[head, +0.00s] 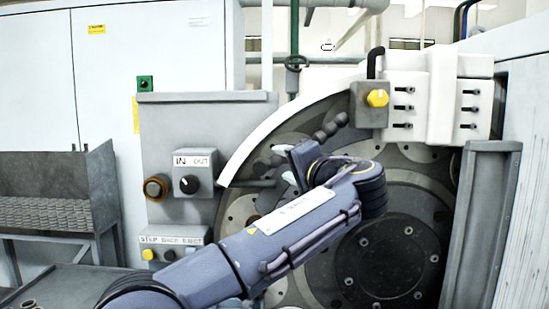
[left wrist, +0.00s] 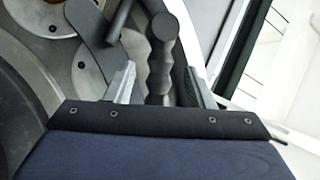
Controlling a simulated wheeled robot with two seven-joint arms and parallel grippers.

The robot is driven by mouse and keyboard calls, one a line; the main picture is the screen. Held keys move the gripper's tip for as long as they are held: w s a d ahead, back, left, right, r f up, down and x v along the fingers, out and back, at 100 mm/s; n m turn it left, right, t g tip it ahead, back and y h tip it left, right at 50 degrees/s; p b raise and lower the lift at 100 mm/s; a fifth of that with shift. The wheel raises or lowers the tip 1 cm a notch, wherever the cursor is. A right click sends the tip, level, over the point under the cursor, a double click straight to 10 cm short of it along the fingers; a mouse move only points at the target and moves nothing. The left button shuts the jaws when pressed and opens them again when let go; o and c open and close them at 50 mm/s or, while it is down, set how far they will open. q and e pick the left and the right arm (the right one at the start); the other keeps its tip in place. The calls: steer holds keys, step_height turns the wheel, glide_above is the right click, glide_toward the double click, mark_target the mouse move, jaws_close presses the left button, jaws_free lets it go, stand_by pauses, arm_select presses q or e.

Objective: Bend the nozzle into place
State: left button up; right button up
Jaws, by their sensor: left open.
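The nozzle (head: 330,128) is a dark grey, beaded hose. In the head view it runs from below the yellow knob down and left, in front of the grinder's disc, and my gripper hides its middle. My left gripper (head: 285,164) is at the nozzle, with its pale fingers pointing left. In the left wrist view the nozzle (left wrist: 160,58) stands between the two spread fingers of the left gripper (left wrist: 163,85), with visible gaps on both sides. The left gripper is open. My right gripper is in neither view.
The grinder's large round disc (head: 400,245) lies behind my left arm. A white curved guard (head: 262,125) edges it above. A control panel with a black knob (head: 189,184) is at left. A block with a yellow knob (head: 377,98) is above right. A grey post (head: 481,225) stands at right.

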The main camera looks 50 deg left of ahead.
mark_target(274, 160)
arm_select(q)
steer(key=a, duration=0.1)
steer(key=a+p, duration=0.1)
steer(key=a, duration=0.2)
steer(key=shift+w+a+r, duration=0.1)
steer(key=shift+w, duration=0.15)
steer(key=shift+w+a+p, duration=0.15)
steer(key=shift+a+p, duration=0.3)
steer(key=shift+a, duration=0.25)
jaws_close()
